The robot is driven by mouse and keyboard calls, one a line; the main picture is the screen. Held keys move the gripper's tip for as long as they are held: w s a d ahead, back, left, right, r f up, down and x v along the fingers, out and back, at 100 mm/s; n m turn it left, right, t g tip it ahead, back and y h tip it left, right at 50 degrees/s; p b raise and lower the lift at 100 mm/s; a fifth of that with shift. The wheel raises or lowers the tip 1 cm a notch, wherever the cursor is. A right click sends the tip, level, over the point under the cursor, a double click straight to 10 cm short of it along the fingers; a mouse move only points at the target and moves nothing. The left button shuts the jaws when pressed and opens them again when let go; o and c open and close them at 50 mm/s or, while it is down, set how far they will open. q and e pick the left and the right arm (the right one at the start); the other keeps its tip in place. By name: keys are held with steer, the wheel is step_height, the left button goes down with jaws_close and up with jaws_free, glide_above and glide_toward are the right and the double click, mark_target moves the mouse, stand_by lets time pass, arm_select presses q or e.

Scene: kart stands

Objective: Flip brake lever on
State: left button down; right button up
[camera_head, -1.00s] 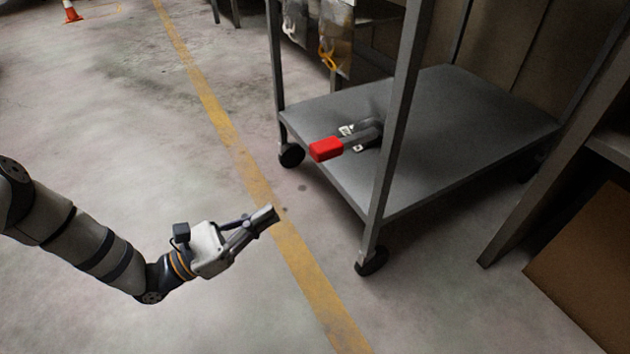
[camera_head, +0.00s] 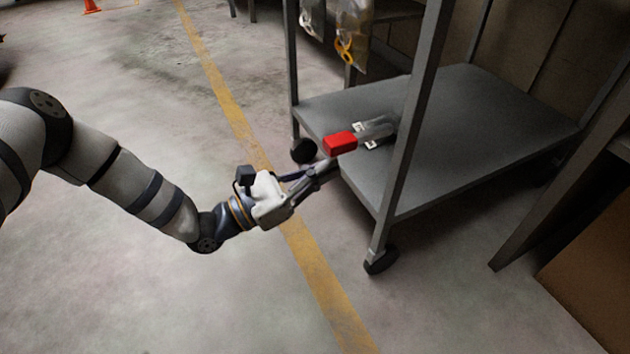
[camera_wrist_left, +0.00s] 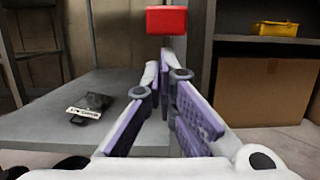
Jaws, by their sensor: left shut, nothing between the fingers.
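The brake lever has a red block-shaped handle (camera_head: 340,143) on a dark grey arm. In the left wrist view the red handle (camera_wrist_left: 166,20) is above and beyond the fingertips. My left gripper (camera_head: 330,168) is shut and empty, just below the handle in the head view; contact with it cannot be made out. The left wrist view also shows the closed fingers (camera_wrist_left: 163,75). My right gripper is not in view.
A cart post (camera_head: 412,130) rises right of the lever, with a black caster (camera_head: 381,261) below. Bags with yellow items (camera_head: 347,40) hang behind. A brown box (camera_wrist_left: 262,88) stands at the right in the wrist view. The floor at left is open.

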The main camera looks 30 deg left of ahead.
arm_select(q)
steer(key=shift+r, duration=0.25)
step_height(320, 180, up, 11)
steer(key=g+y+p, duration=0.6)
steer(key=g+p, duration=0.1)
steer(key=p, duration=1.6)
glide_above(328, 140)
steer(key=shift+r, duration=0.2)
steer(key=shift+w+d+r+p, duration=0.15)
steer(key=shift+w+r+p, duration=0.1)
steer(key=shift+p, duration=0.75)
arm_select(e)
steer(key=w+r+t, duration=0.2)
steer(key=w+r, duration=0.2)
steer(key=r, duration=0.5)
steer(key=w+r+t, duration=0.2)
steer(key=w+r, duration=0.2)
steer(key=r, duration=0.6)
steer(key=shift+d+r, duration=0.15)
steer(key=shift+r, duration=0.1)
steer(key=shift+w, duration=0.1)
